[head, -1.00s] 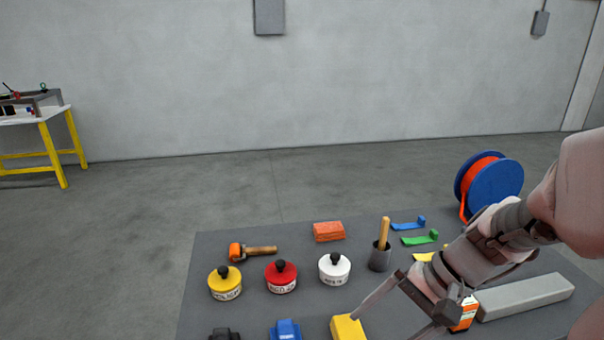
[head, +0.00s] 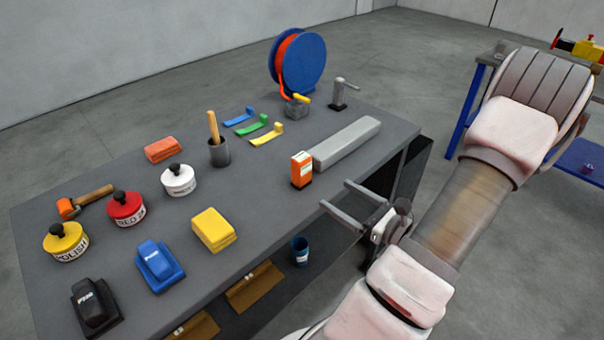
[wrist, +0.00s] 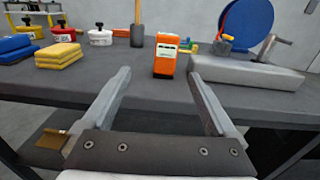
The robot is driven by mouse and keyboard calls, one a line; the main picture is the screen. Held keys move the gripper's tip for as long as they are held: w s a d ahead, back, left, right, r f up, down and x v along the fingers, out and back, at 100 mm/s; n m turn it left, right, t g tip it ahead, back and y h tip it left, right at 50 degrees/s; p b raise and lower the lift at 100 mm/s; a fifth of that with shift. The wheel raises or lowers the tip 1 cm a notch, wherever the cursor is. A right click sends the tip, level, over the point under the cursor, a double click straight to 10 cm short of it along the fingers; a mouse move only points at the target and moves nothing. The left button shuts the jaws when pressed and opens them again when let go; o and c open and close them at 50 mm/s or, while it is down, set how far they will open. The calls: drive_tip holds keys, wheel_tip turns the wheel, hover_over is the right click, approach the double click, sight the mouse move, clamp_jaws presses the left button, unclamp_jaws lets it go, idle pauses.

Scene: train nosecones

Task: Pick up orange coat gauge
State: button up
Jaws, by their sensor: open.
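The orange coat gauge (head: 302,170) is a small upright box with a white top part. It stands on the grey bench top (head: 265,195) near its front edge, beside the left end of a long grey bar. In the wrist view the coat gauge (wrist: 166,56) shows ahead, between the lines of the two fingers and above their tips. My gripper (head: 335,202) is open and empty, with its fingers pointing at the gauge from the front side of the bench. In the wrist view my gripper (wrist: 160,76) has its fingers wide apart, with a gap before the gauge.
The long grey bar (head: 345,143) lies right of the gauge. A cable reel (head: 303,62) stands at the back. A blue cup (head: 300,250) is on the lower shelf.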

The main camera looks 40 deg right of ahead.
sight(305, 172)
drive_tip(key=w, duration=1.1)
drive_tip(key=shift+a+f, duration=0.15)
drive_tip(key=shift+a, duration=0.05)
drive_tip(key=shift+m+h, duration=0.3)
drive_tip(key=shift+w+b, duration=0.45)
drive_tip(key=shift+w, duration=2.6)
drive_tip(key=shift+c, duration=0.3)
clamp_jaws()
